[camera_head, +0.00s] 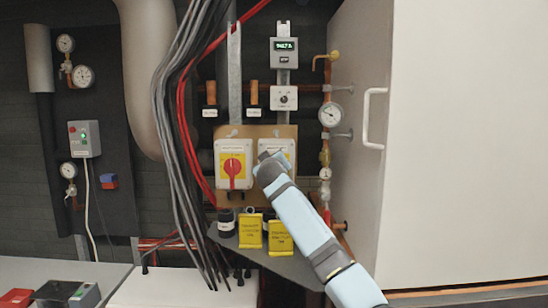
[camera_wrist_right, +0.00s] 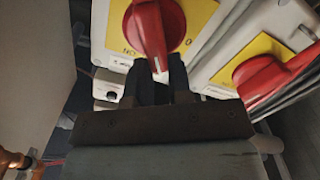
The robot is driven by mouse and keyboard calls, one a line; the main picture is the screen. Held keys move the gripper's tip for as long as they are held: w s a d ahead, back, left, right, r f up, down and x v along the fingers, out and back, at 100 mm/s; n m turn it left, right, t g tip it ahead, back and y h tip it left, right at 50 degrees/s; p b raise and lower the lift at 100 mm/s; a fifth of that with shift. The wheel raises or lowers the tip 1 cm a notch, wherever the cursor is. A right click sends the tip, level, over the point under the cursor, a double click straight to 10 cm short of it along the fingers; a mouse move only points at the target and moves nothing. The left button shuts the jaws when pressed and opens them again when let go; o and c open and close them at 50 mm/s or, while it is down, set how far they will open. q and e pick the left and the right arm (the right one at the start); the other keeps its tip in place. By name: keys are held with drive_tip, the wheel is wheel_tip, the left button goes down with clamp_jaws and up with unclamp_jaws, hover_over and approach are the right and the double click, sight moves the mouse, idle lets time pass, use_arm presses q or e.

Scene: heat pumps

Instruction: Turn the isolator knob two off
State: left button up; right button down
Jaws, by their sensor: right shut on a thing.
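Two isolators with red knobs on yellow plates sit side by side on a wooden board (camera_head: 228,131). The left isolator's red knob (camera_head: 233,168) points up and down in the head view; it also shows at the right of the wrist view (camera_wrist_right: 268,82). The right isolator (camera_head: 282,146) is mostly hidden behind my right gripper (camera_head: 268,158). In the right wrist view, my right gripper (camera_wrist_right: 160,82) is shut on the handle end of the right isolator's red knob (camera_wrist_right: 150,28). An ON mark and a 0 show on its plate. My left gripper is out of view.
Grey and red cables (camera_head: 182,110) hang just left of the isolators. Two yellow tags (camera_head: 250,232) stand on a shelf below. A copper pipe with gauges (camera_head: 330,115) and a white cabinet with a handle (camera_head: 368,118) are on the right.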

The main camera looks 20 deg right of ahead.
drive_tip(key=n+p, duration=0.2)
drive_tip(key=n, duration=0.1)
drive_tip(key=f+n+p, duration=0.1)
drive_tip(key=n, duration=0.3)
drive_tip(key=a+f+n+p, duration=0.1)
drive_tip(key=n+p, duration=0.1)
drive_tip(key=n, duration=0.2)
drive_tip(key=shift+w+a+f+p, duration=0.1)
drive_tip(key=shift+w+p, duration=0.1)
drive_tip(key=shift+p, duration=0.15)
idle(0.4)
drive_tip(key=c, duration=1)
unclamp_jaws()
drive_tip(key=shift+c, duration=0.2)
drive_tip(key=shift+f, duration=0.1)
